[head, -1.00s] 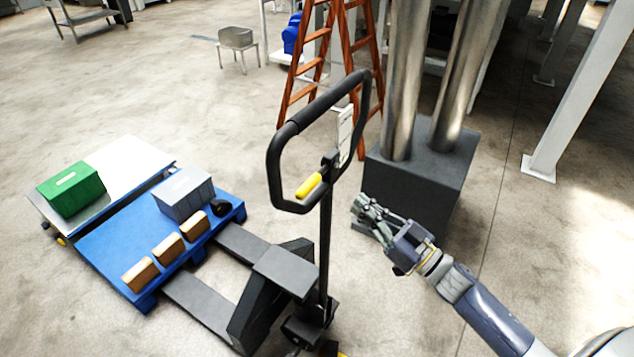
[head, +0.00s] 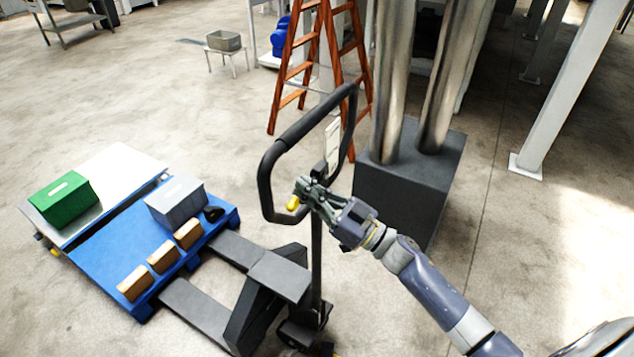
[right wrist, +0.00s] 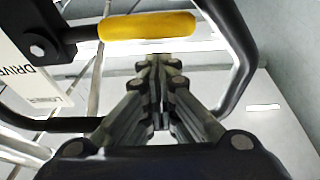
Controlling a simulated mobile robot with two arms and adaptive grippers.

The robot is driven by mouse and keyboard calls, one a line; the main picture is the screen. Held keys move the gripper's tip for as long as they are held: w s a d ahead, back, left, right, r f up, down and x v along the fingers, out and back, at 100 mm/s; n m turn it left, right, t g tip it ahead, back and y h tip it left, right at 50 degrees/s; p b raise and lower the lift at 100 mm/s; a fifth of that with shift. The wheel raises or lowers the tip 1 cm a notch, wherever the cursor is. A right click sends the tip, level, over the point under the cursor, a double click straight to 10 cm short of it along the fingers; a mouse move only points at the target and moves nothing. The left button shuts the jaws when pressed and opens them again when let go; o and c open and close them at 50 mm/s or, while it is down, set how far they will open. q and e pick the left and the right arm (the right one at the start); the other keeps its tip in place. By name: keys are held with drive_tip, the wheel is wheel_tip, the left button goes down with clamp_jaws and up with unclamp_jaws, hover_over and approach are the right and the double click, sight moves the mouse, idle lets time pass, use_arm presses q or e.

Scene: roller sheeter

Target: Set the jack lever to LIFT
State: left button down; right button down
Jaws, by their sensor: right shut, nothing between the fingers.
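The jack lever's yellow grip (right wrist: 147,26) runs sideways just ahead of my right gripper (right wrist: 158,65) in the right wrist view. In the head view only the lower end of the yellow grip (head: 293,203) shows; my right gripper (head: 304,186) covers the rest. The gripper is shut and empty, close to the lever; contact cannot be told. The pallet jack's black handle loop (head: 264,185) stands upright around the lever. A white label plate (right wrist: 25,75) beside the lever's pivot shows partly readable "DRIVE" and "LOWER" lettering. My left gripper is out of view.
The jack's forks (head: 195,310) reach under a blue pallet (head: 98,262) with a grey box (head: 176,201) and several brown blocks. A dark block with metal columns (head: 408,190) stands right of the handle. An orange ladder (head: 290,72) stands behind.

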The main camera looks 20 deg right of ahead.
drive_tip(key=shift+d+f, duration=0.1)
drive_tip(key=shift+f, duration=0.6)
drive_tip(key=shift+f, duration=0.1)
drive_tip(key=n+b, duration=0.1)
drive_tip(key=f+n+y+b, duration=0.1)
drive_tip(key=shift+s+f+n+g, duration=0.2)
drive_tip(key=shift+f+n+g, duration=0.05)
drive_tip(key=shift+n+g, duration=0.15)
drive_tip(key=shift+a, duration=0.2)
